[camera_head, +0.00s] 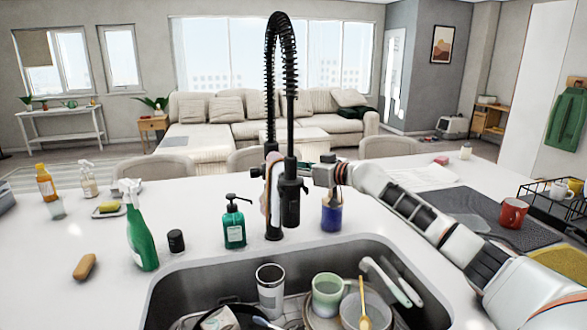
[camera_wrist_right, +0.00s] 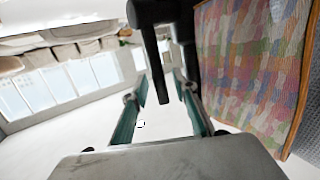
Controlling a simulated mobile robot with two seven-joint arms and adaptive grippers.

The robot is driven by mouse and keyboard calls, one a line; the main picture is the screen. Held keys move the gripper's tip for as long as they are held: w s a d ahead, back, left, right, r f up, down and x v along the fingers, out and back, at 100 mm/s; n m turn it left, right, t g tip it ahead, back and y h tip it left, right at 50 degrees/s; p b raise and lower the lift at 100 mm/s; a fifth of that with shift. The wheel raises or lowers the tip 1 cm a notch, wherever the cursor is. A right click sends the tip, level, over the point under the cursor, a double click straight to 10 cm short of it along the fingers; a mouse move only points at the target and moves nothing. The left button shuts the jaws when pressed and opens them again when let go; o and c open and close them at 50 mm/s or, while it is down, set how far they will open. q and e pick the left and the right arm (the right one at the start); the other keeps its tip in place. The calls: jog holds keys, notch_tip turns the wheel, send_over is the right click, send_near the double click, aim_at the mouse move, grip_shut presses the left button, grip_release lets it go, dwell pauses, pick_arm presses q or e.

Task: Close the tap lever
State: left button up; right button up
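The black tap (camera_head: 273,200) with a coiled spring neck stands upright behind the sink. My right gripper (camera_head: 309,172) reaches in from the right beside the tap's upper body, and the spray head partly covers this area. In the right wrist view the two teal fingers of my right gripper (camera_wrist_right: 160,88) are apart. A black rod (camera_wrist_right: 162,75), which looks like the tap lever, shows between them. I cannot tell whether a finger touches it. My left gripper is not in view.
A patterned cloth (camera_wrist_right: 245,60) hangs close to the tap. The sink (camera_head: 165,290) in front holds dishes. A green spray bottle (camera_head: 141,235) stands left.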

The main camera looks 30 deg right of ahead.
jog(key=shift+s, duration=0.1)
jog(key=shift+s+d, duration=0.2)
jog(key=shift+s, duration=0.05)
jog(key=v, duration=1.1)
jog(key=shift+r, duration=0.2)
jog(key=shift+s, duration=0.1)
jog(key=shift+f, duration=0.1)
